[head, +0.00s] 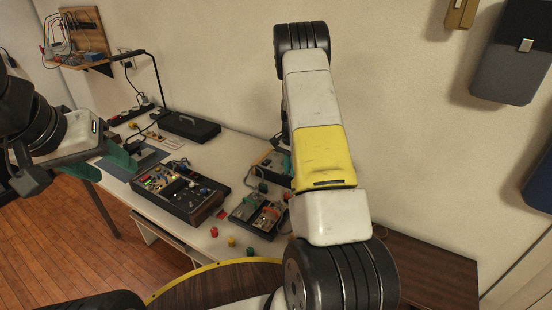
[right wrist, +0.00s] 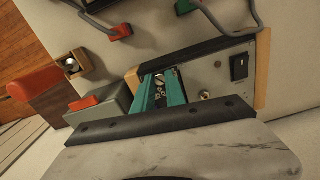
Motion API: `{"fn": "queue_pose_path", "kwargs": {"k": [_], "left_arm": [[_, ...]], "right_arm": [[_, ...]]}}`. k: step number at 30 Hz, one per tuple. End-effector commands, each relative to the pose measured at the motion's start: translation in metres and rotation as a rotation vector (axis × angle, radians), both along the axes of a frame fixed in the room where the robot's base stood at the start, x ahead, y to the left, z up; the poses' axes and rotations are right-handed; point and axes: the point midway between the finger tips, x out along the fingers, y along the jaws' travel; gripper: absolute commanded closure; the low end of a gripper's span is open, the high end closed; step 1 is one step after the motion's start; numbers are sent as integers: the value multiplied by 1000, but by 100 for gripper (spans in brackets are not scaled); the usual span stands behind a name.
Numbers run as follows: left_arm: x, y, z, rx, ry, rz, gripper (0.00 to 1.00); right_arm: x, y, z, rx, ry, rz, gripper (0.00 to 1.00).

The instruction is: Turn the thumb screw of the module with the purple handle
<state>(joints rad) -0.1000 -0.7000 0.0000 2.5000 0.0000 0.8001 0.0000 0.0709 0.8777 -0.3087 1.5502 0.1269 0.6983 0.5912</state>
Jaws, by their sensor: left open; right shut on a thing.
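My right gripper (right wrist: 160,88) has its teal fingers close together on a small metal part (right wrist: 158,80) at the face of a grey module (right wrist: 225,78). The part looks like a thumb screw, but the fingers mostly hide it. The module has a black switch, a small round metal knob and a wooden side. No purple handle shows clearly in either view. In the head view this module (head: 268,163) is partly behind my right arm, and the right fingers are mostly hidden there. My left gripper (head: 120,160) is open and empty, above the left part of the table.
A wooden-sided panel (head: 178,190) with several coloured knobs stands mid-table. A dark box with two bays (head: 257,212) sits right of it. Red, yellow and green pieces (head: 232,241) lie near the front edge. A black case (head: 188,126) and a lamp (head: 150,75) stand behind.

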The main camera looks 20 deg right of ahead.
Motion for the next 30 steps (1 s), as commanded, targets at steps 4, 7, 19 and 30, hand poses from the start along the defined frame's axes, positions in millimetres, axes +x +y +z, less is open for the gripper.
{"fn": "queue_pose_path", "kwargs": {"k": [4,7,19,30], "left_arm": [[0,0,0,0,0,0,49],[0,0,0,0,0,0,49],[0,0,0,0,0,0,49],[0,0,0,0,0,0,49]], "right_arm": [[0,0,0,-1,1,-77,100],[0,0,0,-1,1,-115,100],[0,0,0,1,1,-167,100],[0,0,0,0,1,-166,63]]}}
